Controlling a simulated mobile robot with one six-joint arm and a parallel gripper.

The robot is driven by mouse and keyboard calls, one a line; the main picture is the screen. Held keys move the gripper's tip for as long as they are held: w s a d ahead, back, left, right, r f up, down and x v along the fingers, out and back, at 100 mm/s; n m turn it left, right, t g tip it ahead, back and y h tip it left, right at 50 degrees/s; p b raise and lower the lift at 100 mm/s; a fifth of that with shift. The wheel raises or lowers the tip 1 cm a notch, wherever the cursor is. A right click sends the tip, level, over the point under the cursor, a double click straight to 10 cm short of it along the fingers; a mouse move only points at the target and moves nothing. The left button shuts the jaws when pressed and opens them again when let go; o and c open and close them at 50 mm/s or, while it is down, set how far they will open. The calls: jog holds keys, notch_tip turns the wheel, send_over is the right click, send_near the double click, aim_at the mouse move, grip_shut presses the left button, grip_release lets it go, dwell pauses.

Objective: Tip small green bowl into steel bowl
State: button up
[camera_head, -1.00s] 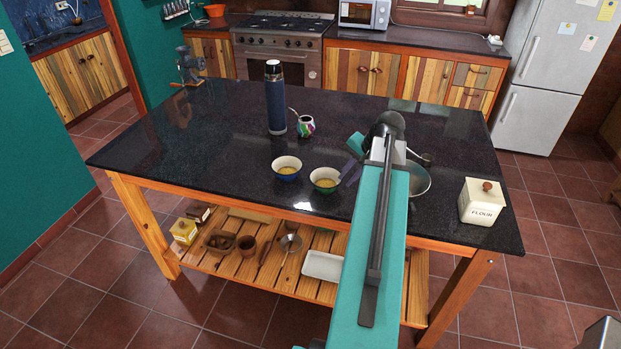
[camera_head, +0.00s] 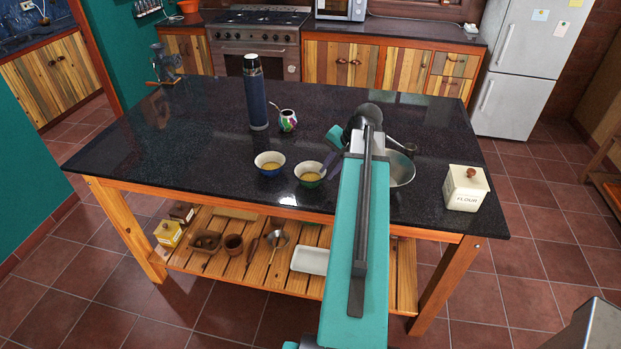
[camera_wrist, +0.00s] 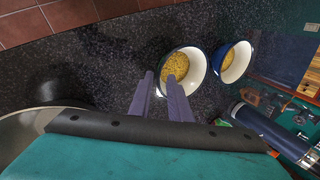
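The small green bowl (camera_head: 309,181), white inside with yellow contents, stands upright on the dark counter. It also shows in the wrist view (camera_wrist: 196,77). My gripper (camera_head: 329,163) is at its right side. In the wrist view my gripper's two fingers (camera_wrist: 160,77) are apart, with the bowl's near rim at or between their tips; I cannot tell whether they touch it. The steel bowl (camera_head: 403,172) stands to the right, partly hidden behind my arm; its rim shows at the left of the wrist view (camera_wrist: 14,122).
A similar blue bowl (camera_head: 269,171) with yellow contents stands just left of the green one. A dark flask (camera_head: 255,95) and a colourful cup (camera_head: 288,121) stand behind. A flour box (camera_head: 466,190) is at the right. The counter's left part (camera_head: 165,135) is mostly clear.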

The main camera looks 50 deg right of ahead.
jog(key=shift+b+x, duration=1.35)
jog(key=shift+x, duration=0.95)
grip_shut()
jog(key=shift+r, duration=0.1)
jog(key=shift+s+r+p, duration=0.1)
jog(key=shift+r+p, duration=2.35)
jog(key=shift+r, duration=0.95)
